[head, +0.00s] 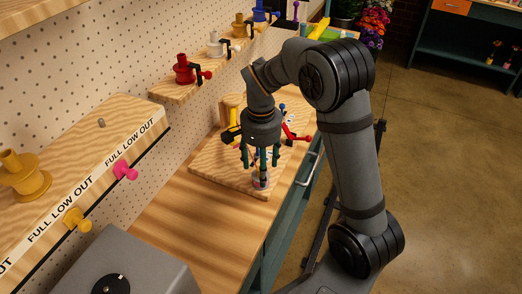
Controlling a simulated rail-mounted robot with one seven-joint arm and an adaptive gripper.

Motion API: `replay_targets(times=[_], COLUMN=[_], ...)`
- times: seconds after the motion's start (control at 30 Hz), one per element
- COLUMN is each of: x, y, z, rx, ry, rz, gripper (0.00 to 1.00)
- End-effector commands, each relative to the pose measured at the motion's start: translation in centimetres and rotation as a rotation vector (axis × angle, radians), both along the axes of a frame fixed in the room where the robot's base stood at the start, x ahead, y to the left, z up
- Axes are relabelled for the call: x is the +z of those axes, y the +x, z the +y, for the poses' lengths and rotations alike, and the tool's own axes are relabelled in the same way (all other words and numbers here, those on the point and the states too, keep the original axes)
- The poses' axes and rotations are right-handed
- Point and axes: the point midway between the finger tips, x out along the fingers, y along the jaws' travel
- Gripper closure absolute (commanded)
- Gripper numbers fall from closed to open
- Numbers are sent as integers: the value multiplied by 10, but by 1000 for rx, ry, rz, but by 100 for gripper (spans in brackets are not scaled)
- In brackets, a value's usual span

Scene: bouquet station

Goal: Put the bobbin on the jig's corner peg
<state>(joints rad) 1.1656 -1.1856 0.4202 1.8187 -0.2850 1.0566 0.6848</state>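The jig is a light wooden board (213,176) on the workbench, with a wooden post (233,103) and coloured clamps standing on it. A small grey and pink piece (261,183), apparently the bobbin, is at the board's near corner, upright as far as I can tell. My gripper (262,164) points down directly above this piece, its dark green fingers around or just over its top. The fingers hide the top of the piece and any corner peg there. I cannot tell whether the fingers touch it, or whether it rests on the board.
A red-handled clamp (292,129) and a yellow-handled one (232,134) stand close to my gripper. Red (184,70), white (216,45) and other coloured spools line the shelf along the pegboard. A large yellow spool (25,177) stands at left. The bench's near part (190,220) is clear.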

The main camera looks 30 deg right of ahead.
Motion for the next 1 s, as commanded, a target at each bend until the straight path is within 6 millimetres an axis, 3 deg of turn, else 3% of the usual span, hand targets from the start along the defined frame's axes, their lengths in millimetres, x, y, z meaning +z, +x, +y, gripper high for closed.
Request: replay_targets(times=[0.3,0.5,1.0], x=[69,99,108], y=[2,1,0], z=[1,0,0], rx=[-1,-1,0], ry=[0,1,1], rz=[-6,-3,-1], gripper=[39,39,39])
